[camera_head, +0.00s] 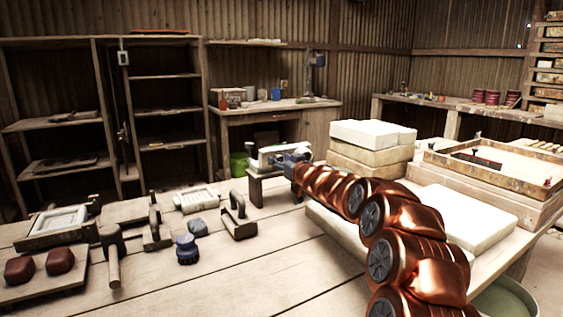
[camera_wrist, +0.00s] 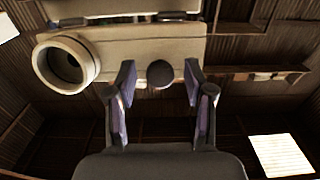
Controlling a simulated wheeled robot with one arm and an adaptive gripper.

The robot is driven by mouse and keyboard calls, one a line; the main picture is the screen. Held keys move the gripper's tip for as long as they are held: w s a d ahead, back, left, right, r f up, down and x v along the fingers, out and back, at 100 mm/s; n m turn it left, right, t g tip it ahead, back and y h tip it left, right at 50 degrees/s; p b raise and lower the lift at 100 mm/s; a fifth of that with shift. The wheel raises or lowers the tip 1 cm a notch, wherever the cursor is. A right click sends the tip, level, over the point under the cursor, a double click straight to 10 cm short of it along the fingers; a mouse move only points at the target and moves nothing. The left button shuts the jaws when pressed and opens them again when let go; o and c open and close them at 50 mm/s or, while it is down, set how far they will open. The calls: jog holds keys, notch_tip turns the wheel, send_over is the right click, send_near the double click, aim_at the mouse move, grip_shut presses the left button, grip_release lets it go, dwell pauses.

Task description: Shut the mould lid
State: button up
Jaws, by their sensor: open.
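The mould (camera_head: 268,155), a small pale device, sits on a low wooden stand at the far end of the workbench in the head view. My gripper (camera_head: 297,157) is at its right side, small and partly merged with it there. In the wrist view a pale beige plate, seemingly the mould lid (camera_wrist: 225,45), spans the upper middle, with a round hollow ring (camera_wrist: 65,64) at its left end. A dark round knob (camera_wrist: 160,75) on its near edge shows between the fingers of my open gripper (camera_wrist: 160,82). Contact with the knob and the lid's angle cannot be told.
White slabs (camera_head: 372,133) are stacked right of the mould. A tray (camera_head: 495,165) stands further right. The bench's front middle is clear.

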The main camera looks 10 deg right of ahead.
grip_shut()
dwell(0.4)
